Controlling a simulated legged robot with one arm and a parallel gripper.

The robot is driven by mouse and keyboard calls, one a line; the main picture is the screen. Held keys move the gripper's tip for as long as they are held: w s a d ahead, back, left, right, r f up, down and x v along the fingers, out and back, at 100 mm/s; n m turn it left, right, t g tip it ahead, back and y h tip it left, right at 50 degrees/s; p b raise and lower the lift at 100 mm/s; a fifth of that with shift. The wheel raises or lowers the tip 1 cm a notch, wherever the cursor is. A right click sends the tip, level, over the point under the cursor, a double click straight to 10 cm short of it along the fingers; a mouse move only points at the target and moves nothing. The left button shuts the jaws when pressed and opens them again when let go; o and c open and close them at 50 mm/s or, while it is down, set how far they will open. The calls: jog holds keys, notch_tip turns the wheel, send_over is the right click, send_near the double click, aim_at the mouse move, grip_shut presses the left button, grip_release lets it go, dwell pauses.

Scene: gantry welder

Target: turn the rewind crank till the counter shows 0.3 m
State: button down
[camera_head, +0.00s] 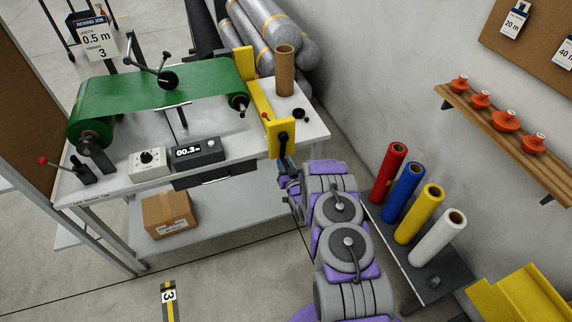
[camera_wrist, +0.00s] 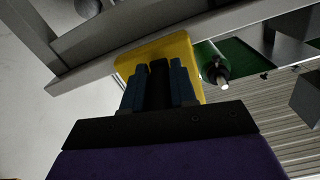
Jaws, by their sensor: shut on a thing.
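The counter (camera_head: 197,152) is a dark box on the bench front, and its lit display appears to read 00.3 m. The yellow end housing (camera_head: 277,143) stands at the bench's right end, with the black rewind crank (camera_head: 283,137) on its front face. My gripper (camera_head: 286,165) reaches up to the crank from below. In the wrist view its blue fingers (camera_wrist: 160,88) are shut around a black piece that looks like the crank's grip, in front of the yellow housing (camera_wrist: 158,52). My arm and fingers partly hide the grip.
A green roll (camera_head: 165,86) spans the bench between its end supports. A cardboard tube (camera_head: 285,70) stands behind the housing. A control box (camera_head: 148,163) sits left of the counter. Coloured rolls (camera_head: 403,192) stand right of my arm.

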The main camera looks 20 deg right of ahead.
jog(key=shift+s+a+f, duration=0.1)
jog(key=shift+a+f, duration=0.1)
jog(key=shift+a, duration=0.05)
jog(key=c, duration=0.9)
grip_release()
jog(key=shift+a, duration=0.15)
jog(key=shift+r, duration=0.1)
jog(key=shift+s+d, duration=0.35)
jog(key=shift+s, duration=0.1)
jog(key=s+p, duration=0.4)
jog(key=s, duration=1.2)
jog(key=shift+p, duration=0.3)
jog(key=shift+s, duration=0.1)
